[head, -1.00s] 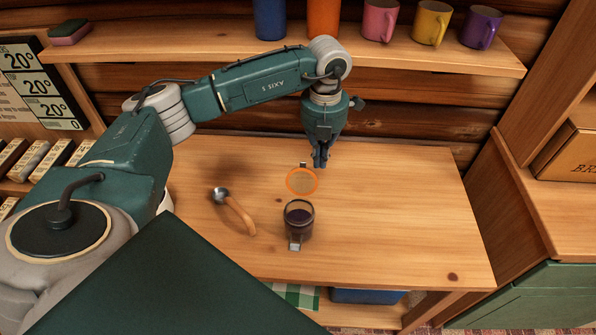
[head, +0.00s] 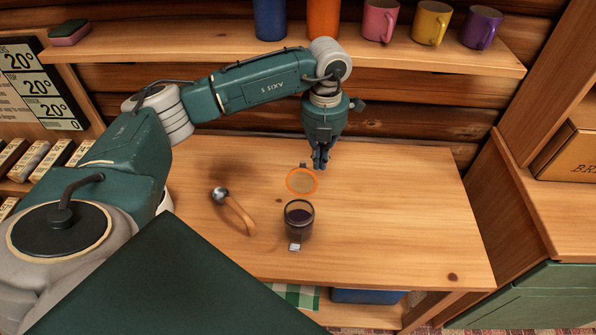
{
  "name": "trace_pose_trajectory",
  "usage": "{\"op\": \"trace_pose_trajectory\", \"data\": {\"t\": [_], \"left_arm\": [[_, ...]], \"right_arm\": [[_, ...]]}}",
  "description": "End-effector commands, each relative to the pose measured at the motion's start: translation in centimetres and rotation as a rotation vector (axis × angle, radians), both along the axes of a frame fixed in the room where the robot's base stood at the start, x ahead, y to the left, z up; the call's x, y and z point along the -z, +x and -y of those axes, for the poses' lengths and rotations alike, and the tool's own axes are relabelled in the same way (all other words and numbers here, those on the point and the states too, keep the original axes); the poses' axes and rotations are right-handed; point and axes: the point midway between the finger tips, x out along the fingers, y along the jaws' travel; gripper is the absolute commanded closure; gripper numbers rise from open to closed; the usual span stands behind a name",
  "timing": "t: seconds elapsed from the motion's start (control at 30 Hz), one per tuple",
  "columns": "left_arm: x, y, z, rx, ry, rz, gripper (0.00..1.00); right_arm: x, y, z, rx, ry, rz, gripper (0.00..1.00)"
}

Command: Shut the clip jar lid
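The clip jar (head: 299,222) stands on the wooden table, a dark glass jar with dark contents and a light metal clip at its near side. Its round lid (head: 302,182) with an orange ring is swung open behind the jar, away from the rim. My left gripper (head: 320,166) points down just behind and right of the lid. Its fingers look close together, with nothing seen between them; whether they touch the lid's edge I cannot tell. My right gripper is not in view.
A scoop with a wooden handle (head: 233,211) lies on the table (head: 400,220) left of the jar. The table's right side is clear. A shelf with several mugs (head: 430,24) and bottles runs above the back of the table.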

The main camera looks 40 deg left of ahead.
Motion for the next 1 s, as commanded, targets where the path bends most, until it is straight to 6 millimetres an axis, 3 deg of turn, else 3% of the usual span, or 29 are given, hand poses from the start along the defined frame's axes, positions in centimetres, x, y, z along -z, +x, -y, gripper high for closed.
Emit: {"op": "trace_pose_trajectory", "data": {"t": [0.8,1.0], "left_arm": [[0.0,-3.7,2.0,0.001,0.0,-0.001,1.0],[-0.5,-3.6,2.0,0.0,0.0,0.0,1.0]], "right_arm": [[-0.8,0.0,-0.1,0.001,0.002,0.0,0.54],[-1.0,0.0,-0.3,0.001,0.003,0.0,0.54]]}}
